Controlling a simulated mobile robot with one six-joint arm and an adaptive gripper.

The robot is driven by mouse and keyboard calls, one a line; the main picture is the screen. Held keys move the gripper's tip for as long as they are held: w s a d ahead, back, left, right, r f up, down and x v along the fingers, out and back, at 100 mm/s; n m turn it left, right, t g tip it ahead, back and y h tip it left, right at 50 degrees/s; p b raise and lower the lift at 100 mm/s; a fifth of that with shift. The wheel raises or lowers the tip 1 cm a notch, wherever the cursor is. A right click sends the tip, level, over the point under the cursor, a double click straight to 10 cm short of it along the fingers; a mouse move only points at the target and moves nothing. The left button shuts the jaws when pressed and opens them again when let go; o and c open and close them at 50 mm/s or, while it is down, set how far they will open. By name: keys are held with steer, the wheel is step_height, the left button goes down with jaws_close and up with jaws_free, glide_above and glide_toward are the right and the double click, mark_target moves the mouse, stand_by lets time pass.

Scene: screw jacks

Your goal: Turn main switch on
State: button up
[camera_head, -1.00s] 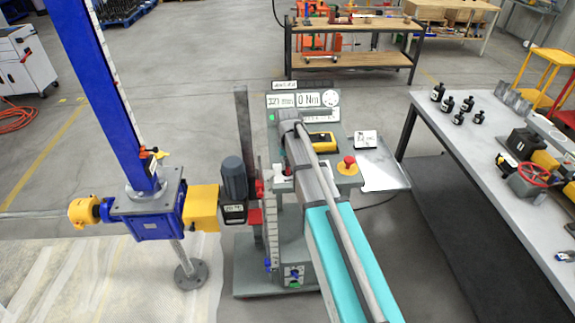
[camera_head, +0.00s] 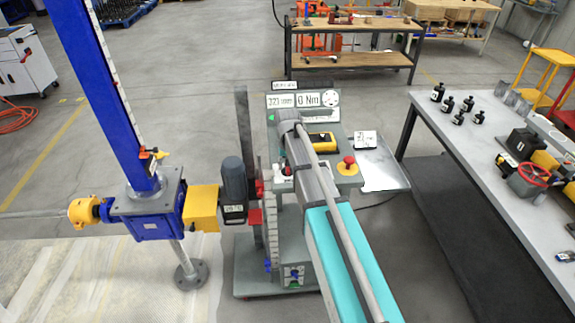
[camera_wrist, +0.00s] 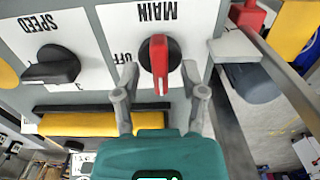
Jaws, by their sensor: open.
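The main switch (camera_wrist: 160,62) is a red handle on a black round base, on a white plate marked MAIN, upside down in the wrist view. Its red handle points down in that view, toward my gripper. The word OFF shows to the left of the base; no ON mark is visible. My gripper (camera_wrist: 163,84) is open, with one finger on each side of the handle and gaps showing between. In the head view my arm reaches over the grey control console (camera_head: 347,180) and hides part of it.
A black SPEED knob (camera_wrist: 52,65) sits left of the switch, and a yellow-black part (camera_wrist: 85,122) lies below it. A red emergency button (camera_head: 349,160) stands on the console's right. The blue screw jack (camera_head: 150,205) stands left; a workbench (camera_head: 480,165) stands right.

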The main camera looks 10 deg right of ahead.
steer(key=shift+m, duration=0.3)
steer(key=m, duration=0.8)
steer(key=shift+m, duration=0.3)
steer(key=m, duration=0.8)
steer(key=shift+m, duration=0.4)
step_height(320, 180, up, 14)
steer(key=p, duration=1.4)
steer(key=s+d+f+n+b, duration=0.1)
steer(key=s+f+n+b, duration=1.8)
steer(key=f+b, duration=0.5)
steer(key=shift+s+f, duration=0.3)
steer(key=shift+s, duration=1.05)
steer(key=shift+r, duration=0.1)
